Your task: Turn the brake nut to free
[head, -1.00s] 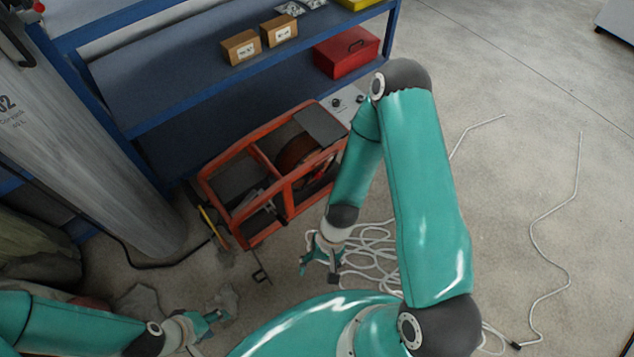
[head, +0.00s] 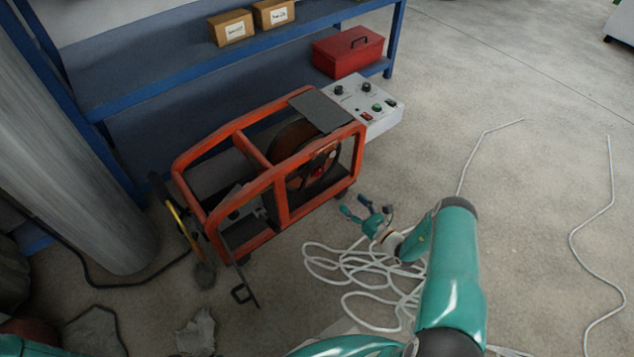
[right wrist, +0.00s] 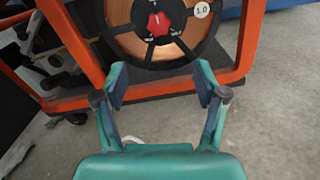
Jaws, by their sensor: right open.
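The brake nut is a small red knob (right wrist: 159,24) at the hub of the wire spool (right wrist: 150,48) in the right wrist view. In the head view the red nut (head: 318,172) sits on the spool's dark hub, inside the orange frame (head: 283,205) of the welder. My right gripper (head: 365,206) is open and empty, outside the frame, to the right of and below the spool. In the right wrist view its two fingers (right wrist: 160,88) are apart, with the nut beyond and above the gap between them. My left gripper is not in the head view.
The welder's grey control box (head: 365,105) is at the frame's right end. White cable (head: 345,270) lies coiled on the floor below my right gripper. A blue shelf (head: 190,75) with a red toolbox (head: 347,50) stands behind. Floor to the right is mostly clear.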

